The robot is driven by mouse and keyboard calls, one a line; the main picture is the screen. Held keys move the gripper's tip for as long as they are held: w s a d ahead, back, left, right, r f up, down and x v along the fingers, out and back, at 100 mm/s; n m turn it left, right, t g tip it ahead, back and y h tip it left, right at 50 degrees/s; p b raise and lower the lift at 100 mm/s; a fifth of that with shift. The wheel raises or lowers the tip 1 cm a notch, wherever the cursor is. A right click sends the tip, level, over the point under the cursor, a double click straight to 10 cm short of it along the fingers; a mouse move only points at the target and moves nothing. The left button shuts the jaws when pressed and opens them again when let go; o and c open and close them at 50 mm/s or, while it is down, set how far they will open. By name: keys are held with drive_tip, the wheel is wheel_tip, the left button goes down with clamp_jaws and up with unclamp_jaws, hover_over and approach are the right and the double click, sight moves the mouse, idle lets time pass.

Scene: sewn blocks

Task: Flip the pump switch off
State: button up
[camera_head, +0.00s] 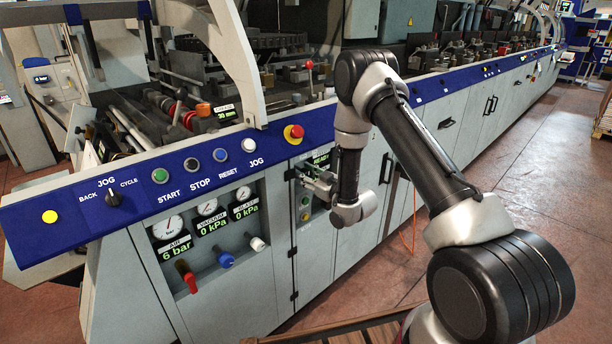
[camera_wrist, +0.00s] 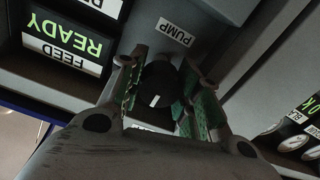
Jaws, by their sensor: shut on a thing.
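The pump switch (camera_wrist: 155,84) is a black round knob with a white pointer line, seen in the wrist view below a white PUMP label (camera_wrist: 174,32) that reads upside down. My gripper (camera_wrist: 160,95) has its green-padded fingers on both sides of the knob, shut on it. In the head view my gripper (camera_head: 318,185) reaches into a recessed panel in the machine front, and the arm hides the knob there.
A READY display with a FEED label (camera_wrist: 62,48) is beside the knob in the wrist view. Gauges (camera_head: 207,207) and coloured valve knobs (camera_head: 225,257) are to the left. A red emergency button (camera_head: 296,132) is above.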

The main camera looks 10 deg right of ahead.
idle(0.5)
drive_tip(key=o, duration=1)
drive_tip(key=shift+o, duration=0.2)
drive_tip(key=v, duration=1.2)
